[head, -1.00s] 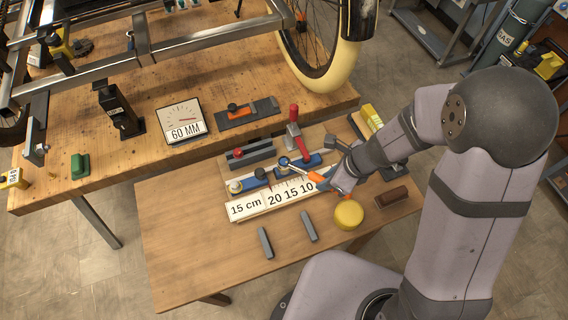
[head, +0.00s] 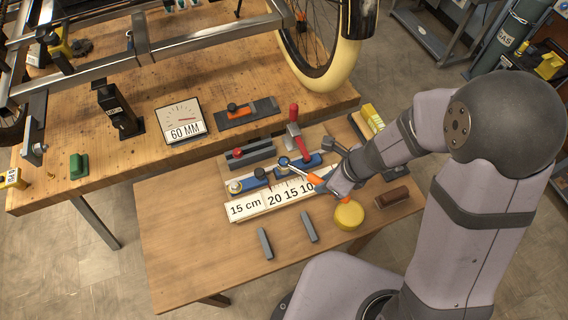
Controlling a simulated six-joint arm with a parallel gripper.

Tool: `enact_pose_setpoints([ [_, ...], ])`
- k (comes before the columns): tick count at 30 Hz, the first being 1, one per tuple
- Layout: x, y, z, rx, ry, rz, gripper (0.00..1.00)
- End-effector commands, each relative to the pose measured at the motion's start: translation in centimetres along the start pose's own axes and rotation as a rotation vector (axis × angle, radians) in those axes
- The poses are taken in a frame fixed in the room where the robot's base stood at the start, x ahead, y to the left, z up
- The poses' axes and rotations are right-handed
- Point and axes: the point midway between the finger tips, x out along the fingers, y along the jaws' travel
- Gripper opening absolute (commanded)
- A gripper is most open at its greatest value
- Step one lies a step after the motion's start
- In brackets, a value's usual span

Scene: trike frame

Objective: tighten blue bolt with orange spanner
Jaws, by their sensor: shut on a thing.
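The orange spanner (head: 315,179) has a pale metal shaft that reaches up-left to a dark blue round head, the blue bolt (head: 284,161), on a blue block (head: 305,163). The spanner's end is at the bolt; whether it is fully seated is too small to tell. My gripper (head: 326,183) is shut on the spanner's orange handle, low over the ruler's right end. My wrist hides part of the handle and the right end of the ruler.
A white ruler (head: 247,208) lies in front of the blue block. A red-handled clamp (head: 294,133) stands just behind. The table's front left is clear.

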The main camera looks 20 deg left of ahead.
Motion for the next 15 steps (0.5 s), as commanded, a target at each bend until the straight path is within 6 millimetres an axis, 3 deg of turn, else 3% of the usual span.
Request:
enact_pose_setpoints([
  [15, 0.03, 1.02, 0.19, 0.064, -0.004, -0.023, 0.00],
])
